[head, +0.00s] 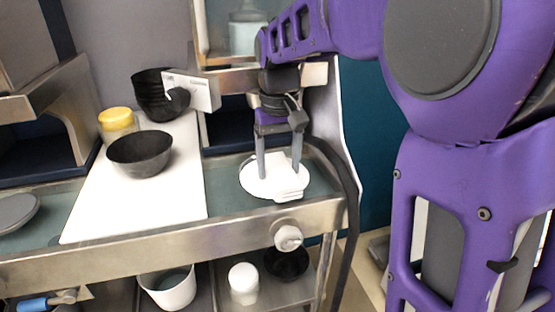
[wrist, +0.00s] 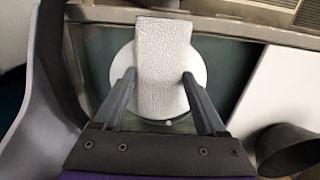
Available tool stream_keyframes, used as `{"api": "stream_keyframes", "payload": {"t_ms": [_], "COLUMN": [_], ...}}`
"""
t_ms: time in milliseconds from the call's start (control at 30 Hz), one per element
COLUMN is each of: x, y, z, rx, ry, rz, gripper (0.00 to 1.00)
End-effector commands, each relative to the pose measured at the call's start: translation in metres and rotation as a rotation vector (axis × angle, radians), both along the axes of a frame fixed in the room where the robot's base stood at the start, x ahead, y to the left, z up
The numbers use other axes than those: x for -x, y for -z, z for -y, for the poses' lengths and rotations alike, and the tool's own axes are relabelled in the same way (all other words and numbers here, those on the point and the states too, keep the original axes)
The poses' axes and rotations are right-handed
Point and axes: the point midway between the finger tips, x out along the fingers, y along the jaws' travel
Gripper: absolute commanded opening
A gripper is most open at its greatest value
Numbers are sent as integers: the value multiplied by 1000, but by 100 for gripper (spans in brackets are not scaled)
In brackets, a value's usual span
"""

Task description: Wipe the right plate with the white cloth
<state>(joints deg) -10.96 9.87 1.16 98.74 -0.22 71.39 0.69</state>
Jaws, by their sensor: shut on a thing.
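The right plate (head: 254,184) is white and round and lies on the counter at the right end. It also shows in the wrist view (wrist: 122,64). The white cloth (wrist: 163,62) is a textured strip lying across the plate, reaching past the rim toward the metal counter edge. In the head view the cloth (head: 290,195) blends with the plate. My gripper (head: 280,176) points down over the plate, its two fingers apart with the cloth between them. It also shows in the wrist view (wrist: 157,82), shut on the cloth. Fingertip contact with the plate is not clear.
A white board (head: 150,205) left of the plate carries a dark bowl (head: 140,155), with a yellow-lidded jar (head: 117,121) and another dark bowl (head: 150,92) behind. A grey plate (head: 16,211) is far left. A knob (head: 288,238) sticks out in front. A shelf post stands behind my gripper.

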Motion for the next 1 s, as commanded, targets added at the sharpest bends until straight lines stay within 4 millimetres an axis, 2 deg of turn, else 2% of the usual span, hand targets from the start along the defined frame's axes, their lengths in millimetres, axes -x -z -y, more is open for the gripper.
{"api": "stream_keyframes", "payload": {"t_ms": [1000], "x": [0], "y": [8], "z": [0], "rx": [0], "ry": [0], "rz": [0], "gripper": [12]}}
